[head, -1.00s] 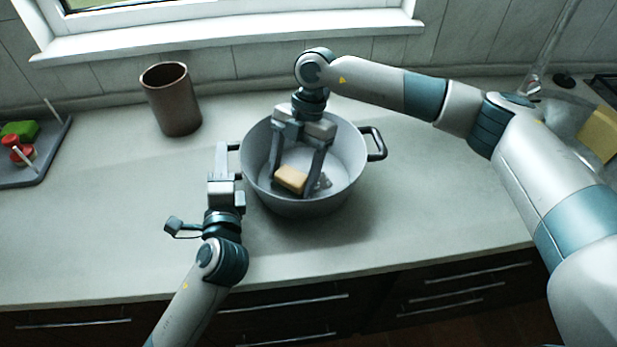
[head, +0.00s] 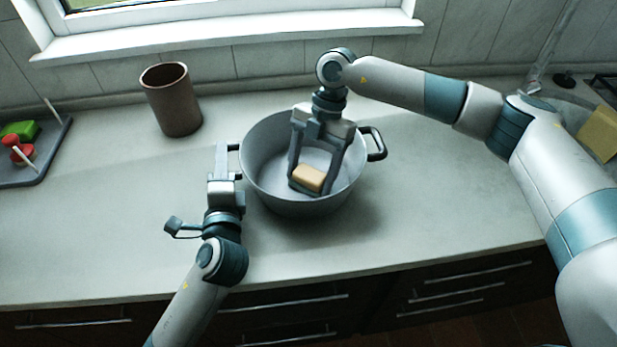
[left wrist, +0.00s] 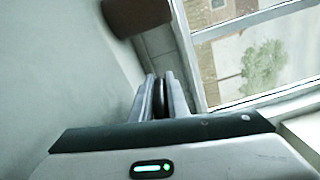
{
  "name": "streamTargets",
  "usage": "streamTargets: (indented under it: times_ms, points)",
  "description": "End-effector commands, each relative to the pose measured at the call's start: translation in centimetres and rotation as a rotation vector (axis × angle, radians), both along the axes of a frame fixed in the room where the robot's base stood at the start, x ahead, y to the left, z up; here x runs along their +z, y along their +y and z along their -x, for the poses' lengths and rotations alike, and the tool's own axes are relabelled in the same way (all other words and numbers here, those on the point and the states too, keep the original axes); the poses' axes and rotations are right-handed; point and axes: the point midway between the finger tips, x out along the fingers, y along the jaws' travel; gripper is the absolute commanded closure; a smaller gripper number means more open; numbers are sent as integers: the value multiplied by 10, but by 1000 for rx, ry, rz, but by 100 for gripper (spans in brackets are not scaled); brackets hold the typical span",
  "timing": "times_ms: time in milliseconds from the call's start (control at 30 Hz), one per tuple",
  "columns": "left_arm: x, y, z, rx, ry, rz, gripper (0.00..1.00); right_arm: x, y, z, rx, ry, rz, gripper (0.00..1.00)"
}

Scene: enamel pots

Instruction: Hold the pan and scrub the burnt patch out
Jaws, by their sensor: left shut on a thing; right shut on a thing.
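The grey pan (head: 262,190) stands upright on the counter, with a dark handle on each side. My left gripper (head: 229,150) is shut on the pan's left handle. In the left wrist view its fingers close around the dark handle (left wrist: 159,98). My right gripper (head: 309,180) reaches down into the pan and is shut on a yellow sponge (head: 310,178) at the pan floor. No burnt patch shows now; the sponge and the right gripper cover part of the floor.
A brown cylindrical crock (head: 172,100) stands behind and left of the pan. A grey tray (head: 45,165) with green and red items lies at the far left. The worktop (head: 110,210) between is clear. The window sill runs along the back.

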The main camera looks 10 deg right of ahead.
Motion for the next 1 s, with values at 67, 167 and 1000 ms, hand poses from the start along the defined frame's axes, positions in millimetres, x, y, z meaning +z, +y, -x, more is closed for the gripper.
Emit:
streamTargets:
  times_ms: [67,167,1000]
  points:
    - [-4,-1,1,-2,8,-3,100,0,-1,0,0,0,0,52]
    - [-4,-1,1,-2,8,-3,100,0,0,0,0,0,0,52]
    - [-4,-1,1,-1,7,-3,100,-4,-42,-3,-1,0,2,52]
